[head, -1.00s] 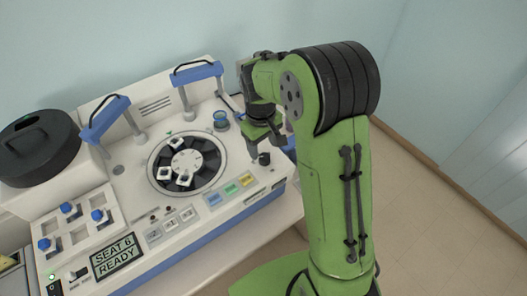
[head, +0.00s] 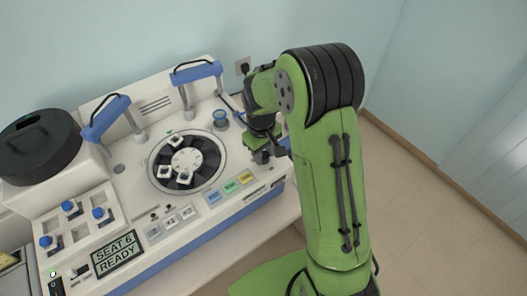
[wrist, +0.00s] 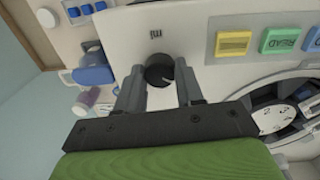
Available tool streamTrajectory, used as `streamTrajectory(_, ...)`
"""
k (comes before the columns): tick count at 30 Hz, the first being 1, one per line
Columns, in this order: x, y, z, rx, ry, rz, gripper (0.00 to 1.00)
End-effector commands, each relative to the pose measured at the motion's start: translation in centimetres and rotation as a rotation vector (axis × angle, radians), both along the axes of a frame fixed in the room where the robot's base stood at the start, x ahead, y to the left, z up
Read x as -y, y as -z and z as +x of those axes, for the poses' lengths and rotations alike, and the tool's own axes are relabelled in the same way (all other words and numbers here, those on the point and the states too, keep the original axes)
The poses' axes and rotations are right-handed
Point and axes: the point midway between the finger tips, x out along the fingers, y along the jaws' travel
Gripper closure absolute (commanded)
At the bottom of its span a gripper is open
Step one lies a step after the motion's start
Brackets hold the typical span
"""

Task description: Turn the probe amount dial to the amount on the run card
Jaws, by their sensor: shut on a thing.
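The probe amount dial is a round black knob (wrist: 158,70) on the machine's pale top, with "ml" printed beside it in the wrist view. My gripper (wrist: 160,84) has one finger on each side of the knob and is shut on it. In the head view my gripper (head: 264,157) is down at the right end of the machine, and it and the arm hide most of the dial. I cannot read the dial's setting. I cannot make out a run card with an amount on it.
The slide carousel (head: 152,171) lies left of my gripper. Blue, green and yellow buttons (head: 230,187) sit between them along the front. A display (head: 117,254) reads "SEAT 6 READY". Two blue-topped arms (head: 197,72) stand behind, and a dark lidded pot (head: 38,150) is far left.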

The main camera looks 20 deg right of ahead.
Motion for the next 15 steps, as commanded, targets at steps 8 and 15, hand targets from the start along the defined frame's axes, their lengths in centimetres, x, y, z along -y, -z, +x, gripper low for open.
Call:
streamTrajectory(8, -0.04, 0.08, 0.07, 0.003, 0.066, 0.0, 0.94)
streamTrajectory(15, -0.07, 0.15, 0.14, 0.004, 0.234, 0.0, 0.94)
